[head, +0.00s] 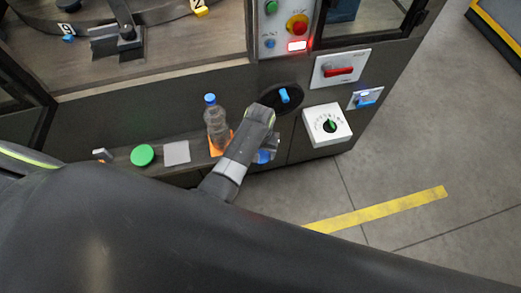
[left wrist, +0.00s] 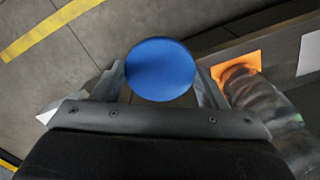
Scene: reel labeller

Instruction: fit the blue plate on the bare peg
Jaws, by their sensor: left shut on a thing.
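The blue plate (head: 264,156) is a round disc, mostly hidden behind my gripper in the head view. In the left wrist view the blue plate (left wrist: 160,69) shows its full round face between the fingers. My left gripper (left wrist: 161,82) is shut on it, and in the head view the gripper (head: 268,148) is in front of the cabinet, right of the bottle. A blue peg-like piece (head: 284,96) stands out from a round black base on the cabinet front, above and right of the plate. I cannot tell whether it is the bare peg. My right gripper is not in view.
A ledge (head: 120,154) holds a green disc (head: 143,155), a grey square (head: 177,152) and a clear bottle (head: 214,120) on an orange square (head: 217,150), close to my left gripper. A white dial (head: 341,113) and red switch (head: 338,71) are to the right. Floor at right is clear.

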